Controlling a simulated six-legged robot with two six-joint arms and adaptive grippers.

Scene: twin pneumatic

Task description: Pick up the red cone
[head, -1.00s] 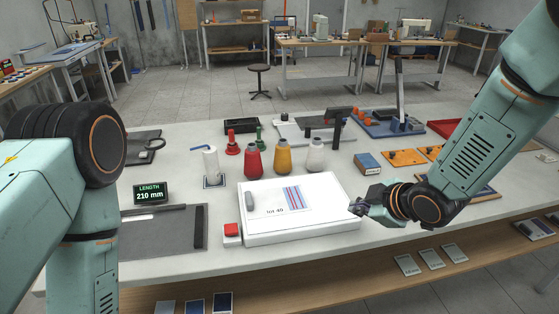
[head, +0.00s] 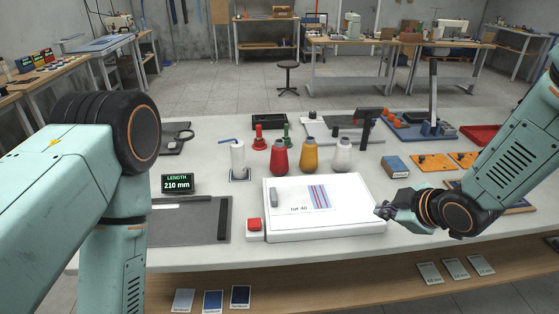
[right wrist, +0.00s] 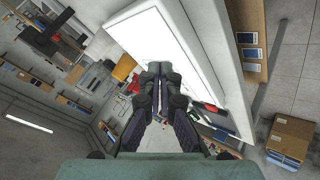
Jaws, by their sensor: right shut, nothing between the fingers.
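The red cone (head: 280,158) is a thread cone with a grey top, upright on the table (head: 350,258) behind a white box marked "lot 40" (head: 325,222). A yellow cone (head: 310,156) and a white cone (head: 342,155) stand in a row to its right. My right gripper (head: 383,211) is by the right side of the white box, well to the right and nearer than the red cone. It is shut and empty; its fingers (right wrist: 157,76) are together in the right wrist view. My left arm shows at the left, but its gripper is out of view.
A white roll (head: 238,160) and a red stamp-like piece (head: 259,138) stand left of the red cone. A green piece (head: 287,134) is close behind it. A length display (head: 178,183), a red button (head: 255,225) and a blue box (head: 395,167) are also around.

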